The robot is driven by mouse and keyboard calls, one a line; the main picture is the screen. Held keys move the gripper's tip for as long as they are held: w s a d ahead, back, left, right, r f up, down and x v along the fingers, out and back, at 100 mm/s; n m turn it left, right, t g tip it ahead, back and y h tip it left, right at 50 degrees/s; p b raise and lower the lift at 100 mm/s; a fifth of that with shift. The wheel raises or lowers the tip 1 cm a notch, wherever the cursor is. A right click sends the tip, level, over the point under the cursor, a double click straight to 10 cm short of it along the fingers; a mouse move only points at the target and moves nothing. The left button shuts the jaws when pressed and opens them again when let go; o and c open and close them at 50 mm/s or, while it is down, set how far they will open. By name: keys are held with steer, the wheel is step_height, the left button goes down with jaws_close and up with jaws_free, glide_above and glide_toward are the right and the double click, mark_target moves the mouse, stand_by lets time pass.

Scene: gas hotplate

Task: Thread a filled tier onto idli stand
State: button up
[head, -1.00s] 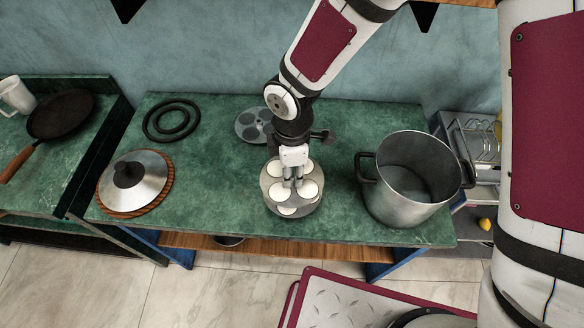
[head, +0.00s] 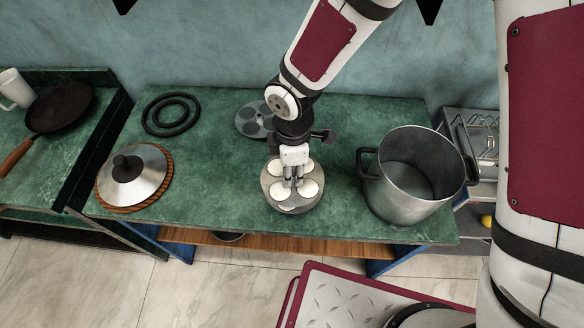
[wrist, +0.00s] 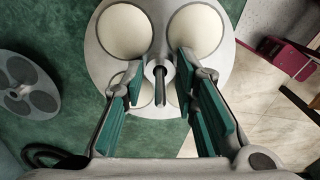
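A round grey metal tier (head: 268,181) with white-filled wells (head: 309,188) sits near the front middle of the green counter. In the wrist view the tier (wrist: 100,62) shows a thin upright post (wrist: 159,84) at its middle. My gripper (head: 293,180) is right above the tier. In the wrist view its green-padded fingers (wrist: 165,105) stand apart on either side of the post, with gaps showing. The fingers hide parts of the nearer wells. I cannot tell how many tiers are stacked here. Another tier (head: 253,118), with dark, empty-looking wells, lies flat behind; the wrist view shows it too (wrist: 25,85).
A large open pot (head: 413,205) stands to the right. A steel lid (head: 148,180) on a wooden mat and black rings (head: 170,115) are to the left. Counter between lid and tier is clear. A pan (head: 62,108) is on the side counter.

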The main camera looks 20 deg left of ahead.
steer(key=shift+o, duration=1.2)
steer(key=shift+r, duration=0.1)
step_height(320, 180, up, 12)
steer(key=shift+f, duration=0.1)
